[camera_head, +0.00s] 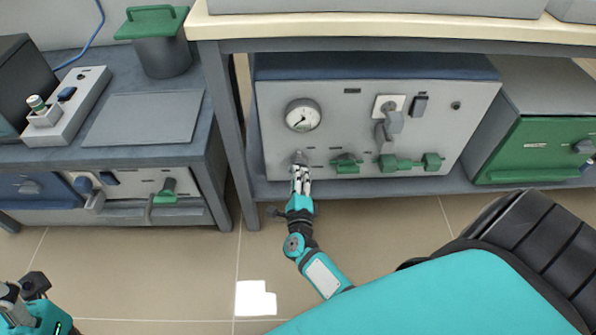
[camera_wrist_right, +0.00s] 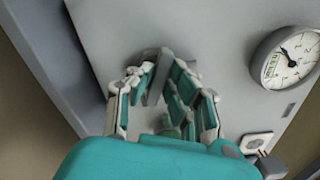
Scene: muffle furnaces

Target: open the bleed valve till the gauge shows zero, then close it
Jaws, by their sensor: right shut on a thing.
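The cabinet's grey front panel (camera_head: 330,110) carries a round white gauge (camera_head: 302,115) with a grey rim; it also shows at the right of the wrist view (camera_wrist_right: 288,58). Its dark needle is visible, but I cannot read the value. A small grey valve knob (camera_head: 298,157) sits below the gauge; I cannot tell whether it is the bleed valve. My right gripper (camera_head: 301,175) is shut on this knob, its fingers on both sides of it in the wrist view (camera_wrist_right: 155,88). My left gripper (camera_head: 22,298) is at the bottom left, away from the panel; its jaws are unclear.
Green valve handles (camera_head: 346,163) are right of the grey knob, close to my right gripper. A socket with a grey plug (camera_head: 391,112) and a switch (camera_head: 420,104) are higher up. A table leg (camera_head: 232,140) stands left of the cabinet. The tiled floor in front is mostly clear.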

